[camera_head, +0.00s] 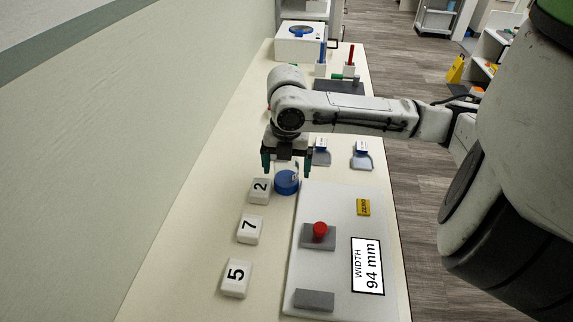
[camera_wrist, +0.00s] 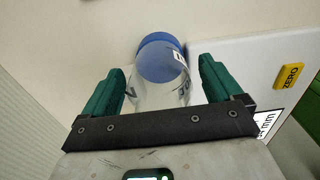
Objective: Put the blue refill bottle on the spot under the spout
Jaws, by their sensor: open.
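A clear bottle-like container with a blue bottom (camera_head: 286,184) stands on the counter below my gripper, touching or close to the white panel's corner. In the wrist view its clear body and blue end (camera_wrist: 160,58) lie between the two green fingers, with dark lettering on its side. I cannot tell whether it is the blue refill bottle. My gripper (camera_head: 286,166) points down over it, open, a finger on either side; in the wrist view the open gripper (camera_wrist: 160,75) shows no clear contact. I cannot make out a spout or a spot under it.
White tiles marked 2 (camera_head: 260,191), 7 (camera_head: 250,229) and 5 (camera_head: 236,278) lie left of a white panel (camera_head: 335,205) with a red knob (camera_head: 320,230) and a 94 mm display (camera_head: 368,266). A white box (camera_head: 299,43) and colored upright items stand farther back.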

